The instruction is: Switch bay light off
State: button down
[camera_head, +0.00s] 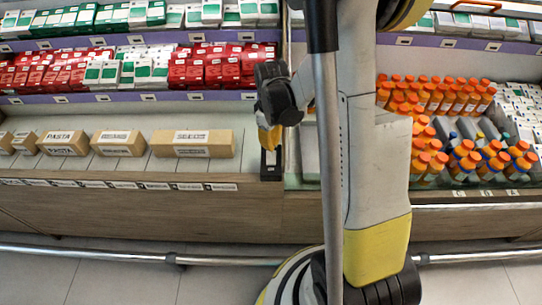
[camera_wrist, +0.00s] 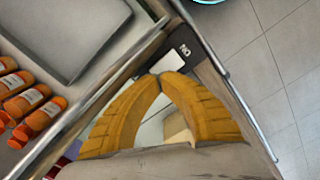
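A dark switch panel (camera_wrist: 196,46) with a light marking that looks like "ON" seen upside down is mounted on the divider in the wrist view. A pale switch part (camera_wrist: 170,62) on it lies right at my fingertips. My gripper (camera_wrist: 165,76) has its two yellow fingers drawn together at the tips, with a gap only further back. The tips are at or very near the pale part; contact cannot be told. In the head view the panel (camera_head: 270,164) stands below my yellow fingers (camera_head: 270,140), between the two bays. The bay light itself cannot be made out.
Orange-capped bottles (camera_head: 436,105) fill the bay on the right. Tan boxes (camera_head: 192,143) line the lower left shelf, with red and green boxes (camera_head: 205,70) above. A metal rail (camera_head: 120,256) runs along the shelf foot. Bare tiled floor (camera_wrist: 285,60) shows in the wrist view.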

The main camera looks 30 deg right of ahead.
aim_at(271, 153)
jog(key=shift+f+b, duration=1.3)
jog(key=shift+f, duration=0.5)
dwell(0.9)
jog(key=shift+r+p, duration=2.45)
jog(key=shift+r, duration=1.05)
